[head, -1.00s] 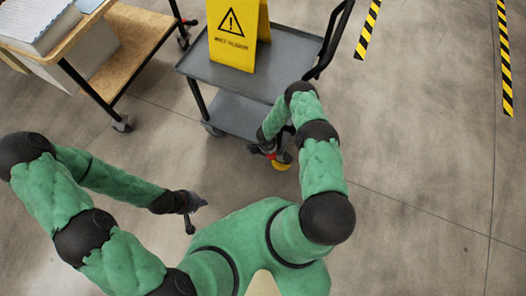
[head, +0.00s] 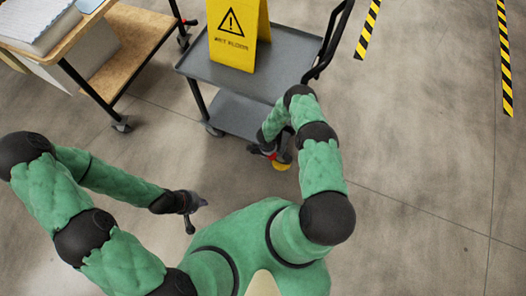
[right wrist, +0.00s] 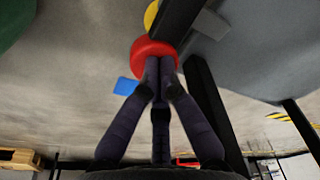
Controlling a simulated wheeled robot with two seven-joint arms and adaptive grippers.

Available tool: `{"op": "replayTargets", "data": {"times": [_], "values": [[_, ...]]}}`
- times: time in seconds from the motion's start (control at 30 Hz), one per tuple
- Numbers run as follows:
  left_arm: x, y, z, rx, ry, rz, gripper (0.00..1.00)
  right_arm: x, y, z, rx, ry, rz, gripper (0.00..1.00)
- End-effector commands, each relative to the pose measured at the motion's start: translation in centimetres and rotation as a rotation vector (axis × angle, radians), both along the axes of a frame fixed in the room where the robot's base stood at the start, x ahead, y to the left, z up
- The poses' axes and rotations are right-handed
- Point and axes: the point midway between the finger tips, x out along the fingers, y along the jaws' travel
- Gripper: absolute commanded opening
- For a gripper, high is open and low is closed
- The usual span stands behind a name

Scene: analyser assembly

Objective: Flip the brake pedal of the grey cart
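The grey cart (head: 290,62) stands at the top centre in the head view, with a lower shelf (head: 238,112). The brake pedal seems to be the red rounded part (right wrist: 146,49) in the right wrist view, beside a dark cart leg. A yellow part (right wrist: 151,14) lies behind it; it also shows by the near wheel in the head view (head: 282,167). My right gripper (right wrist: 160,64) has its fingertips together at the red part's lower edge, seemingly touching it. My left gripper (head: 199,215) is empty above the floor, fingers apart.
A yellow warning sign (head: 233,40) stands on the cart's top. A wooden-shelved table (head: 140,45) with boxes stands at the top left. Yellow-black floor tape (head: 505,60) runs at the right. The floor on the right is clear. A small blue object (right wrist: 126,86) shows in the right wrist view.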

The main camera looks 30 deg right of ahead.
Motion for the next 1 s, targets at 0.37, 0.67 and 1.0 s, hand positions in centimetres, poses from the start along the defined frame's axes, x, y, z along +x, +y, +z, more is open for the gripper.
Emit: {"op": "replayTargets", "data": {"times": [0.37,0.67,1.0], "values": [[0.0,0.0,0.0,0.0,0.0,0.0,0.0,0.0,0.1,-0.6,0.001,0.0,0.0,0.0],[0.0,0.0,0.1,0.0,0.0,0.0,0.0,0.0,0.0,-0.6,0.001,0.0,0.0,0.0],[0.0,0.0,1.4,0.0,0.0,0.0,0.0,0.0,0.0,1.8,0.0,0.0,0.0,0.0]]}}
